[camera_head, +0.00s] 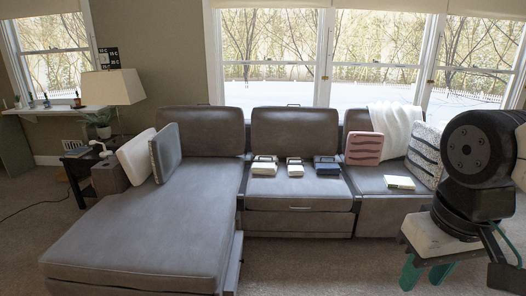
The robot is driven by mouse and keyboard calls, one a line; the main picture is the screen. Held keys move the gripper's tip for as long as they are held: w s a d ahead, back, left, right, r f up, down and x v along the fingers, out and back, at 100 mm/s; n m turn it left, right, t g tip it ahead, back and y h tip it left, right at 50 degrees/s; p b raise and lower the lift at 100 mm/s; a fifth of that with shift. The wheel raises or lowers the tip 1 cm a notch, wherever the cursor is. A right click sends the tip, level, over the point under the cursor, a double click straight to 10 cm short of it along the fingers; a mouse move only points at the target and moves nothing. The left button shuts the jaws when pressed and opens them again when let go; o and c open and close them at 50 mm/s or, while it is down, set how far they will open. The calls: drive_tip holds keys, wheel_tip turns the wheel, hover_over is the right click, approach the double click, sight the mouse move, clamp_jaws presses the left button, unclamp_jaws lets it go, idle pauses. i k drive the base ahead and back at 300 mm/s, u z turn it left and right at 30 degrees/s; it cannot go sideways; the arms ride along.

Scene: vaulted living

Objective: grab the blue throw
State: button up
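The blue throw (326,165) looks like a small, dark blue folded bundle with a paler front edge and a dark piece on top. It lies on the middle sofa seat, near its right side. My dark arm links fill the right edge of the view. Below them is a pale block with green prongs, which seems to be my gripper (426,274). It is low in front of the sofa's right end, well apart from the throw. Its fingertips are not clear enough to show how far they are spread.
A cream bundle (264,165) and a small white one (295,168) lie left of the throw. A pink striped cushion (364,148) and a green-white book-like item (399,182) are to its right. The grey sofa's chaise (150,235) juts forward at left. Carpet (310,265) in front is clear.

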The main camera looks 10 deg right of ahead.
sight(324, 165)
drive_tip(key=z, duration=0.2)
drive_tip(key=i, duration=1.95)
drive_tip(key=z, duration=0.3)
drive_tip(key=i, duration=1.9)
drive_tip(key=z, duration=0.15)
